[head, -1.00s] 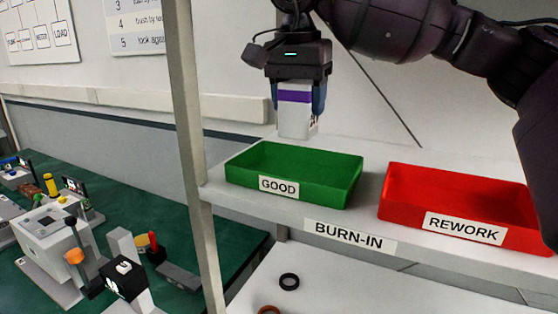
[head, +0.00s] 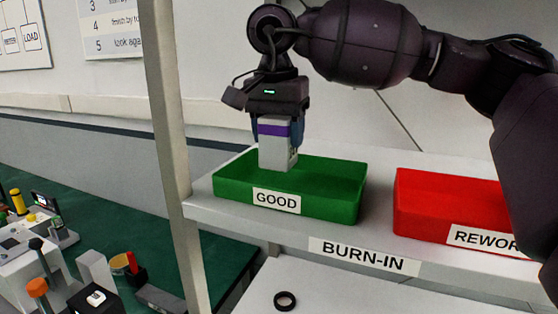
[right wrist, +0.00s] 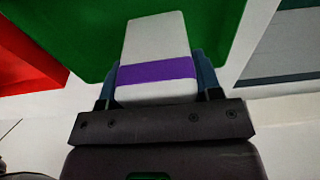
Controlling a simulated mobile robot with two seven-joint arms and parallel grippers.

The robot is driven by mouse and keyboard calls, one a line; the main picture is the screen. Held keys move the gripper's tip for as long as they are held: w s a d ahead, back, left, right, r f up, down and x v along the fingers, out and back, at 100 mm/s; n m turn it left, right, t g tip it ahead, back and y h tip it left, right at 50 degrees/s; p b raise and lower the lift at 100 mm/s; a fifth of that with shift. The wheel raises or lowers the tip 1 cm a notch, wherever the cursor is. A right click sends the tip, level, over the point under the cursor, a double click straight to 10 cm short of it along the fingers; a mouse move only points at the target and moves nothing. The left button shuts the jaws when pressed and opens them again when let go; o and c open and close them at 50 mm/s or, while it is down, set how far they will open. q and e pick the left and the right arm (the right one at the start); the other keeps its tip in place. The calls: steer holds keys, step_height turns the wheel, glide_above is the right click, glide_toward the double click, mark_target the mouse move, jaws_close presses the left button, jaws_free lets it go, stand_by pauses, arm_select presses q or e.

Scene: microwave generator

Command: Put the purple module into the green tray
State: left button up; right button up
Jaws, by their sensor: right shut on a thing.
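The purple module is a pale grey block with a purple band (head: 274,150). My right gripper (head: 277,135) is shut on its upper part and holds it upright. In the head view its lower end overlaps the green tray (head: 315,208), labelled GOOD, toward the tray's left part. I cannot tell whether it touches the tray floor. The right wrist view shows the module (right wrist: 157,48) between the fingers with the green tray (right wrist: 75,35) beyond it. My left gripper is not in view.
A red tray (head: 440,210) labelled REWORK stands to the right on the same white shelf (head: 330,238), marked BURN-IN. A pale shelf post (head: 168,120) rises just left of the green tray. A black ring (head: 285,300) lies on the lower surface. Bench equipment stands at lower left.

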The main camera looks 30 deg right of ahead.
mark_target(278, 152)
steer(key=shift+f, duration=0.35)
step_height(278, 152, down, 3)
steer(key=b, duration=0.2)
steer(key=shift+b, duration=0.3)
steer(key=shift+r, duration=0.1)
steer(key=o, duration=1.1)
steer(key=shift+o, duration=0.2)
